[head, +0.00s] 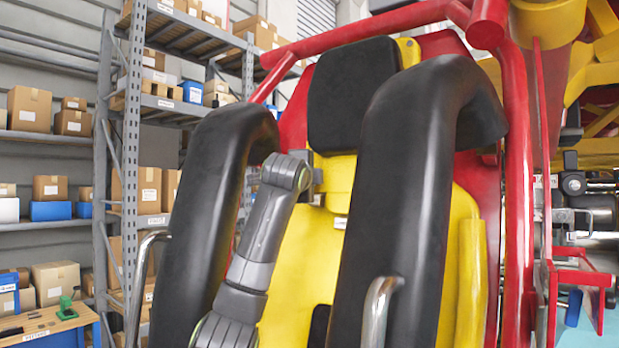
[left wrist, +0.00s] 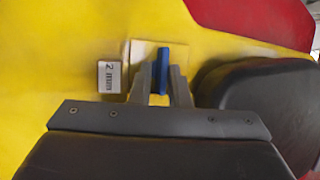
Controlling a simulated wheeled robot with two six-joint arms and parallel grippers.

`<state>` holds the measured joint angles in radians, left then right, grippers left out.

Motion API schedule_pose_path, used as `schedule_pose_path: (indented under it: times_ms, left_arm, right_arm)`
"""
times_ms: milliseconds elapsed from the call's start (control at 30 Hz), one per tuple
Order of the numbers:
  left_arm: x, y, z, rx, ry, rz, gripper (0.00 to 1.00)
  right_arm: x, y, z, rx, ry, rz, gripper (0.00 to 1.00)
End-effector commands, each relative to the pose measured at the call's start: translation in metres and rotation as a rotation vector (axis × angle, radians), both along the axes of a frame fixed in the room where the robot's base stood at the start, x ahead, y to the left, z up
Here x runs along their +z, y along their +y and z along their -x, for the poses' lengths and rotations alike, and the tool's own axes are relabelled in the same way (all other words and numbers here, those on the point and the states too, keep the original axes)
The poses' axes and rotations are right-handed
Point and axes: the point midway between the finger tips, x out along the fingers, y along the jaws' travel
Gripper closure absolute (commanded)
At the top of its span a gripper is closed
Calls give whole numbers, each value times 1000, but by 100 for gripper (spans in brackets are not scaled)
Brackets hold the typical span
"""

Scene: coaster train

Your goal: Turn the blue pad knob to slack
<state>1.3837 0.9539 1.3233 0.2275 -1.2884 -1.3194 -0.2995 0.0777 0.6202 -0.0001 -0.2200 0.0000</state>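The blue pad knob (left wrist: 162,62) is a narrow upright bar on a pale yellow plate (left wrist: 139,52) on the yellow seat back. My left gripper (left wrist: 161,78) has one finger close on each side of it and looks shut on it, with the bar upright between the fingers. A white label reading "2 mm" (left wrist: 109,77) is left of the fingers. In the head view my left arm reaches up between the shoulder restraints to the seat back (head: 307,270), below the black headrest (head: 346,95). The knob cannot be made out there. My right gripper is not in view.
Thick black shoulder restraints stand left (head: 205,215) and right (head: 400,200) of my left arm, leaving a narrow gap. Metal grab handles (head: 377,312) are on them. A red frame (head: 525,180) surrounds the seat. Shelves with boxes (head: 30,108) are behind at the left.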

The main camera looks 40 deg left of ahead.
Motion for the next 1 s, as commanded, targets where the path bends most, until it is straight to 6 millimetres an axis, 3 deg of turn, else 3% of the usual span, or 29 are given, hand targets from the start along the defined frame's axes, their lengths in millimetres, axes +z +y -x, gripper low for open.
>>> schedule_pose_path:
  times_ms: [467,1000]
  left_arm:
    - [3,0,1,9,-11,39,100]
    - [8,-2,-1,104,-56,446,100]
  right_arm:
    - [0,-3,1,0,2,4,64]
    - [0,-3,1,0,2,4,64]
